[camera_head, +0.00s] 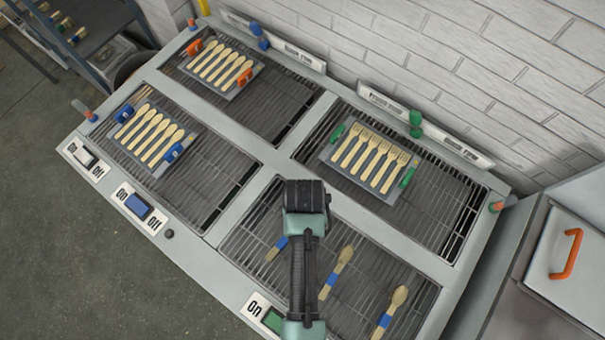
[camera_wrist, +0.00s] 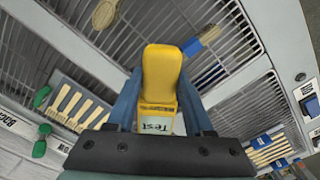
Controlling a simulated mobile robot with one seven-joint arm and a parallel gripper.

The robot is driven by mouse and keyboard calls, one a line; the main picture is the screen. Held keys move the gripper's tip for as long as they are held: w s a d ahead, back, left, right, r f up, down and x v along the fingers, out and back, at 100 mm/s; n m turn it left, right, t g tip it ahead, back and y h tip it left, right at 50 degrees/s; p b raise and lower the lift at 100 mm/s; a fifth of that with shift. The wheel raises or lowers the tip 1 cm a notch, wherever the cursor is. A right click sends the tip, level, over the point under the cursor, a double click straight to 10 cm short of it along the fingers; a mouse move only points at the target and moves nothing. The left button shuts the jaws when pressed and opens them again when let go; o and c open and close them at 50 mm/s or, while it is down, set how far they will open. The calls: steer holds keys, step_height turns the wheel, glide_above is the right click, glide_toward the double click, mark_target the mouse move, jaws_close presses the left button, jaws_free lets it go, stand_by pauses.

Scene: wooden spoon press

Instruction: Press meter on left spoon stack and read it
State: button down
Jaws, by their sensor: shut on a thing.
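In the wrist view my gripper (camera_wrist: 160,100) is shut on a yellow meter (camera_wrist: 162,72), its blue fingers on either side. A pale label reading "Test" shows near the meter's base. Beyond the meter is a blue-banded spoon stack (camera_wrist: 208,38), partly hidden by it; I cannot tell whether they touch. In the head view, blue-banded stacks lie on the front right grate: the left one (camera_head: 276,248) is partly hidden by my arm, the middle one (camera_head: 338,270) and right one (camera_head: 390,310) are clear. The meter and fingers are hidden there.
A blue-handled spoon tray (camera_head: 165,165) sits front left, an orange-handled one (camera_head: 203,85) back left, and a green-handled fork tray (camera_head: 345,172) back right. A blue rocker switch (camera_head: 138,206) is on the front edge. A brick wall (camera_head: 470,60) stands behind.

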steer(key=s, duration=0.1)
steer(key=s+p, duration=0.1)
steer(key=shift+s+a+r, duration=0.15)
steer(key=shift+s+a, duration=0.15)
steer(key=shift+a, duration=0.05)
steer(key=shift+s+a+f, duration=0.15)
steer(key=shift+s+f, duration=0.05)
step_height(320, 180, down, 7)
steer(key=b, duration=0.7)
steer(key=shift+f, duration=0.2)
steer(key=c, duration=0.9)
jaws_free()
jaws_close()
steer(key=shift+f, duration=0.4)
stand_by(0.8)
steer(key=shift+r, duration=0.1)
